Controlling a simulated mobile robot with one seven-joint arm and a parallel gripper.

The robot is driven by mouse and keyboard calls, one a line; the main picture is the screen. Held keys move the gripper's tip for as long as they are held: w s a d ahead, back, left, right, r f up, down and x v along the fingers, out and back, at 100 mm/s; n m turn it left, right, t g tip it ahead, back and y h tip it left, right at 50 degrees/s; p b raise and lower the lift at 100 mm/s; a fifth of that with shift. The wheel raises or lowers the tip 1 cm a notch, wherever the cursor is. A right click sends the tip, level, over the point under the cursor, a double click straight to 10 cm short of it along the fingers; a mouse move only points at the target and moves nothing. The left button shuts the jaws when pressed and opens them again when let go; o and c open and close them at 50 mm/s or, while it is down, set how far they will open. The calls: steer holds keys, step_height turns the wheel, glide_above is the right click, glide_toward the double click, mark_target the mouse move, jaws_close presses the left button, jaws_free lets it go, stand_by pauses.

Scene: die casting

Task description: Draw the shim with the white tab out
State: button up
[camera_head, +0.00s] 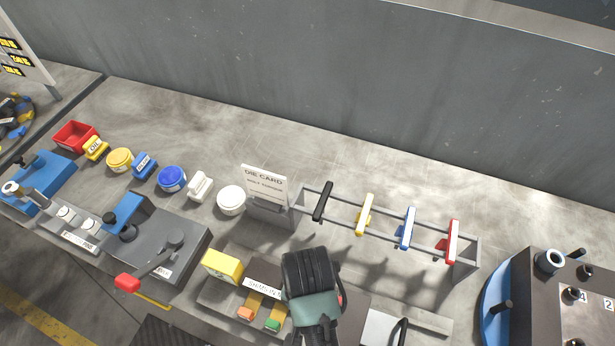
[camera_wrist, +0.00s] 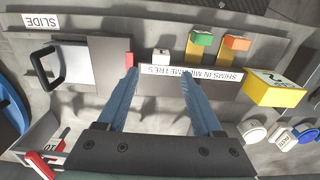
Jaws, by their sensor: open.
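The shim with the white tab (camera_wrist: 161,57) shows in the wrist view just past the label reading "SHIMS IN MILLIMETRES" (camera_wrist: 190,75). My gripper (camera_wrist: 159,76) is open, its two blue fingers reaching toward the shim holder. The white tab appears between the fingertips, apart from both; their height difference is hard to tell. A red tab (camera_wrist: 129,59) is beside the left fingertip. Green (camera_wrist: 202,39) and orange (camera_wrist: 236,43) tabs stand to the right. In the head view my wrist and gripper hide the white tab; the green (camera_head: 273,325) and orange (camera_head: 246,314) tabs show left of it.
A yellow block (camera_head: 222,266) stands by the holder's left end. A rack (camera_head: 465,270) with black, yellow, blue and red handles stands behind, to the right. A plate with a black handle (camera_head: 399,332) is to the right. A lever with a red knob (camera_head: 127,283) is left.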

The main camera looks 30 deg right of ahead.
step_height(320, 180, down, 9)
steer(key=shift+w, duration=0.1)
stand_by(0.3)
jaws_close()
stand_by(1.3)
